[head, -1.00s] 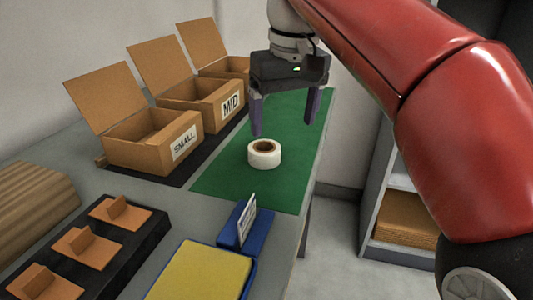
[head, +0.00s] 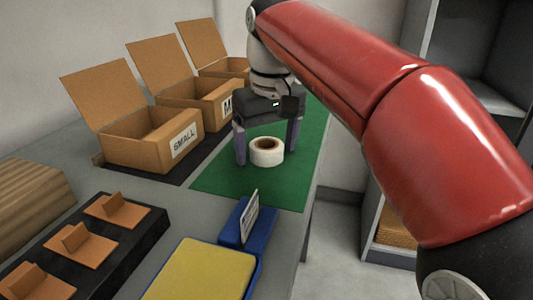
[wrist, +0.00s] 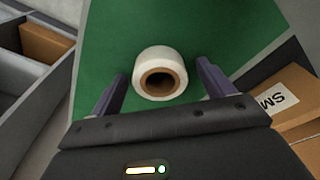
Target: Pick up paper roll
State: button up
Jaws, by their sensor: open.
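The paper roll (head: 267,153) is a short white roll with a brown core, standing on end on the green mat (head: 250,189). In the wrist view the roll (wrist: 160,60) sits between and slightly beyond the two fingertips. My gripper (head: 267,158) is open, with one finger to the left of the roll and the other to its right. The fingers look apart from the roll. In the wrist view my gripper (wrist: 160,78) holds nothing.
Open cardboard boxes, one marked SMALL (head: 150,142), stand left of the mat. A blue stand with a card (head: 234,224) and a yellow pad (head: 200,272) lie in front. A black tray with brown pieces (head: 90,240) is at lower left. The mat around the roll is clear.

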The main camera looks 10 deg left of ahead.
jog(key=c, duration=1.1)
jog(key=shift+r, duration=0.1)
